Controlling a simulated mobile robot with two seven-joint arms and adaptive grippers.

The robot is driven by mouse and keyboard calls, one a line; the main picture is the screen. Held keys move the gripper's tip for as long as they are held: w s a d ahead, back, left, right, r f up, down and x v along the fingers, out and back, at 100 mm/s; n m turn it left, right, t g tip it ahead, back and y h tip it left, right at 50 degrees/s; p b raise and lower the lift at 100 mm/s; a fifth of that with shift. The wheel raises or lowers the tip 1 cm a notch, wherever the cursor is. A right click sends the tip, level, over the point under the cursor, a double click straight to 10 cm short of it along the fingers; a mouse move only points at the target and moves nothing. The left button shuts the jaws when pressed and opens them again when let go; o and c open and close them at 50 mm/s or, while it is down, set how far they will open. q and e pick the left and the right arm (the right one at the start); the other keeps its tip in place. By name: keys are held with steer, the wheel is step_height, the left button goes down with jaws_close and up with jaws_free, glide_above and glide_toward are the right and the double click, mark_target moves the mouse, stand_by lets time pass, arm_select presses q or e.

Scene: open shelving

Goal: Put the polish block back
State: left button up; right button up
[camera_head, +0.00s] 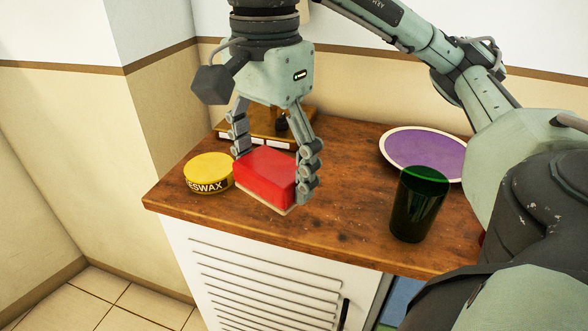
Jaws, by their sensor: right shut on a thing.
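The polish block (265,174) is a red block with a pale underside. My right gripper (272,167) comes down from above and is shut on it, one finger at its left end and one at its right end. The block is over the wooden cabinet top (330,232), near its front edge; I cannot tell whether it touches the top. A yellow tin marked "BESWAX" or similar (208,172) stands just left of the block. A wooden holder (262,126) sits behind the gripper, partly hidden by it. My left gripper does not show.
A purple plate with a white rim (424,153) lies at the back right. A dark green glass (418,204) stands upright in front of it. The wall (165,110) closes off the back and left. Bare wood lies between the block and the glass.

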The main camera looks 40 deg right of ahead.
steer(key=w+d+f+b, duration=0.1)
steer(key=d+f, duration=0.1)
steer(key=w+d+f+b, duration=0.1)
steer(key=d, duration=0.2)
steer(key=w+d+f+b, duration=0.1)
steer(key=w+d+f, duration=0.1)
steer(key=d, duration=0.1)
steer(key=shift+d+f, duration=0.15)
steer(key=shift+f, duration=0.4)
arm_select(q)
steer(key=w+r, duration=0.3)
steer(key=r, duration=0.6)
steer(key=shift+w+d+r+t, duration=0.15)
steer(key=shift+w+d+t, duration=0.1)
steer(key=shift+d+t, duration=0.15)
arm_select(e)
steer(key=shift+f, duration=1.7)
arm_select(q)
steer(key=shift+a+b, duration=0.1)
steer(key=shift+b, duration=0.3)
arm_select(e)
steer(key=shift+f, duration=0.15)
